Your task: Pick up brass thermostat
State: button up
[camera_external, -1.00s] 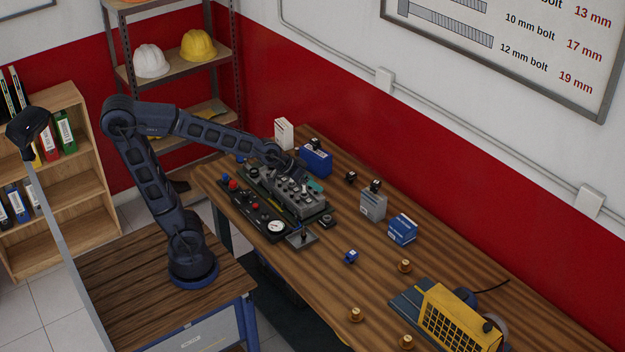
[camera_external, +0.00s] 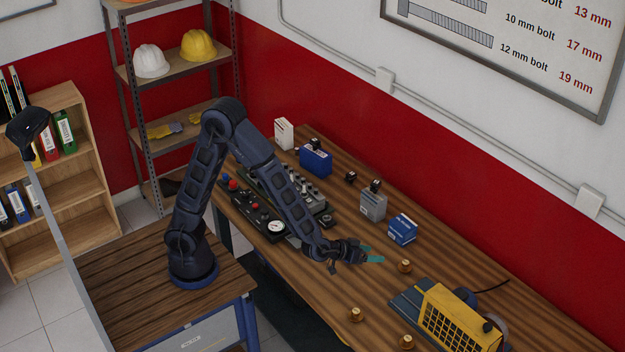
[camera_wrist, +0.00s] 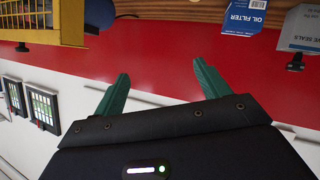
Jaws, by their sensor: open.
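Three brass thermostats stand on the wooden table in the external view: one (camera_external: 405,266) just right of my gripper, one (camera_external: 356,314) nearer the front edge, and one (camera_external: 407,342) at the bottom. My gripper (camera_external: 374,254) is open and empty, its teal fingers apart above the table and pointing right toward the nearest thermostat. In the wrist view my open gripper (camera_wrist: 162,70) has nothing between its fingers; that view looks mostly at the red and white wall and appears upside down. A small brass-coloured edge shows at its top, too cut off to identify.
A blue oil filter box (camera_external: 403,229) and a grey box (camera_external: 373,206) stand behind my gripper. A yellow grille-fronted machine (camera_external: 460,318) is at the right. A black gauge panel (camera_external: 262,215) lies at the left. Table between thermostats is clear.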

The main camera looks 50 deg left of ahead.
jog(key=t+y, duration=0.2)
send_over(353, 315)
jog(key=w, duration=0.3)
jog(key=shift+n, duration=0.3)
notch_tip(353, 315, down, 10)
jog(key=shift+f, duration=0.2)
jog(key=s+f+y, duration=0.1)
jog(key=s+f, duration=0.1)
jog(key=s, duration=0.1)
jog(key=s+f+t+y, duration=0.1)
jog(key=s+f, duration=0.2)
jog(key=s, duration=0.1)
jog(key=s+f, duration=0.2)
jog(key=s, duration=0.1)
jog(key=shift+s+d+f+t+y, duration=0.25)
jog(key=shift+s+f+t+y, duration=0.05)
jog(key=shift+y, duration=0.1)
jog(key=w, duration=0.3)
jog(key=w+f, duration=0.1)
jog(key=w, duration=0.3)
jog(key=w+f, duration=0.1)
jog(key=w, duration=0.2)
jog(key=shift+w+a, duration=0.1)
jog(key=shift+w, duration=0.15)
jog(key=shift+r, duration=0.1)
jog(key=c, duration=1.1)
